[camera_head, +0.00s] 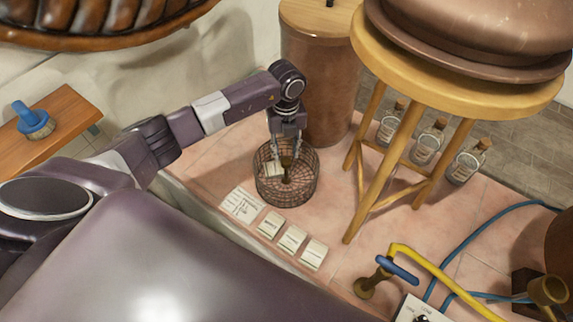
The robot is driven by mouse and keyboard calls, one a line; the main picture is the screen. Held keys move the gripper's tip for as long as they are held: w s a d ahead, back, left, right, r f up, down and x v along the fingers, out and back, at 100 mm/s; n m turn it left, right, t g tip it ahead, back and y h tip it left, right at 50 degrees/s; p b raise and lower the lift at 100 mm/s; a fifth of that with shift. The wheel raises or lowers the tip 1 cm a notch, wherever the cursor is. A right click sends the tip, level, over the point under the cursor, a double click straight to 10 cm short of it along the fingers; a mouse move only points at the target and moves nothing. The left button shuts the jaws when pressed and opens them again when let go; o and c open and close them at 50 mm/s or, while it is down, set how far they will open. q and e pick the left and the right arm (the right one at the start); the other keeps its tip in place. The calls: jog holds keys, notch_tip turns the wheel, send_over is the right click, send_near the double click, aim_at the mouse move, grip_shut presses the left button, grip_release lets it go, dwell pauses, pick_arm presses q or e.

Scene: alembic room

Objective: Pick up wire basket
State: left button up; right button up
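The round wire basket (286,193) stands upright on the pink tiled surface near the middle of the head view. Its dark mesh is see-through. A pale card or packet (272,169) and a brown upright thing, too small to name, show inside it. My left gripper (287,152) points down over the basket's far part, with its fingertips at about rim height. The two fingers look spread apart, with the brown thing showing between or below them. I cannot tell whether they touch the basket. My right gripper is out of view.
A brown cylinder (318,90) stands right behind the basket. A wooden stool (462,93) bearing a large vessel is to the right, with several corked jars (427,147) behind its legs. Several pale packets (291,239) lie in front. A yellow pipe (440,268) and blue hoses are at lower right.

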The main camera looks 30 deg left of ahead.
aim_at(286, 162)
pick_arm(q)
jog(key=f, duration=0.3)
jog(key=shift+s+d+f, duration=0.15)
jog(key=shift+s+f, duration=0.1)
jog(key=shift+f, duration=0.1)
notch_tip(286, 162, down, 3)
jog(key=shift+w+r, duration=0.1)
jog(key=shift+r, duration=0.05)
notch_tip(286, 162, down, 4)
jog(key=shift+r, duration=0.25)
jog(key=shift+f, duration=0.25)
jog(key=shift+c, duration=0.3)
jog(key=c, duration=0.8)
grip_shut()
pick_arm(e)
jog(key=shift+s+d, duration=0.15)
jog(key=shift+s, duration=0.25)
pick_arm(q)
jog(key=shift+r, duration=0.1)
